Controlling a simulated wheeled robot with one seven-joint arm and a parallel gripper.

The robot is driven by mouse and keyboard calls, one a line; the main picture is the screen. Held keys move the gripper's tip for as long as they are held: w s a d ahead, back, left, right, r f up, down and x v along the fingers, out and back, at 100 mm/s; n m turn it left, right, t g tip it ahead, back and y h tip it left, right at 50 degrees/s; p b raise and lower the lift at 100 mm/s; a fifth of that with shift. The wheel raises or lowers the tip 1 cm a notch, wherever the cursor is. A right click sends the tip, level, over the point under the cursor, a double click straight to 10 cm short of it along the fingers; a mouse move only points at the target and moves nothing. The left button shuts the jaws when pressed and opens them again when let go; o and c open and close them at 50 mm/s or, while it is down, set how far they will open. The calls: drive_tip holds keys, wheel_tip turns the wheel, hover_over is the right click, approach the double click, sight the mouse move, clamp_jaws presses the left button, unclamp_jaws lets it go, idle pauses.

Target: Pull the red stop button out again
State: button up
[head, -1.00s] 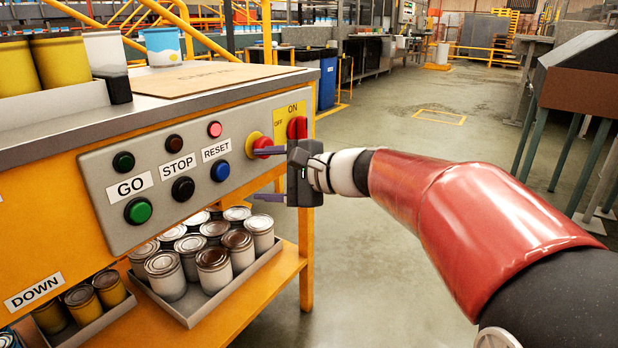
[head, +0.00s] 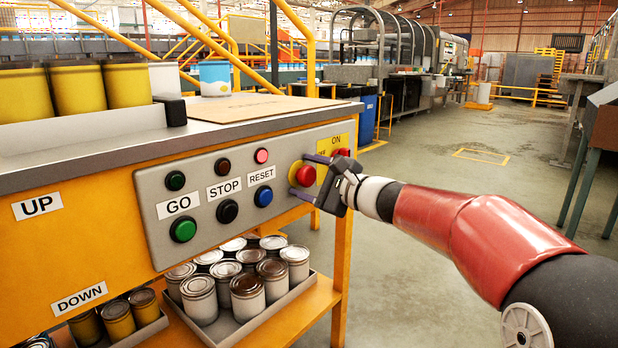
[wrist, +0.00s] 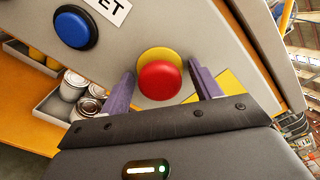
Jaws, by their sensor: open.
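The red stop button (head: 306,176) sits on a round yellow base on the grey control panel (head: 215,217), at the panel's right end. In the wrist view the red button (wrist: 159,80) lies between the two purple fingers. My gripper (head: 305,176) is open, with one finger above the button and one below it in the head view. In the wrist view the fingers (wrist: 160,85) stand on either side of the button with a gap on each side. Whether the fingertips reach the panel face is hard to tell.
A blue RESET button (head: 263,196) sits left of the stop button. A red ON/OFF switch (head: 342,152) on a yellow plate is close by, partly behind my gripper. A tray of cans (head: 235,325) stands on the shelf below. The floor to the right is open.

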drive_tip(key=c, duration=1.1)
drive_tip(key=shift+s+d+f+b, duration=0.2)
drive_tip(key=shift+s+d+b, duration=0.15)
drive_tip(key=shift+b, duration=0.3)
drive_tip(key=shift+d+r, duration=0.1)
drive_tip(key=o, duration=1.1)
drive_tip(key=shift+s+d, duration=0.1)
drive_tip(key=shift+d, duration=0.05)
drive_tip(key=v, duration=0.7)
drive_tip(key=shift+s+d, duration=0.2)
drive_tip(key=shift+d, duration=0.05)
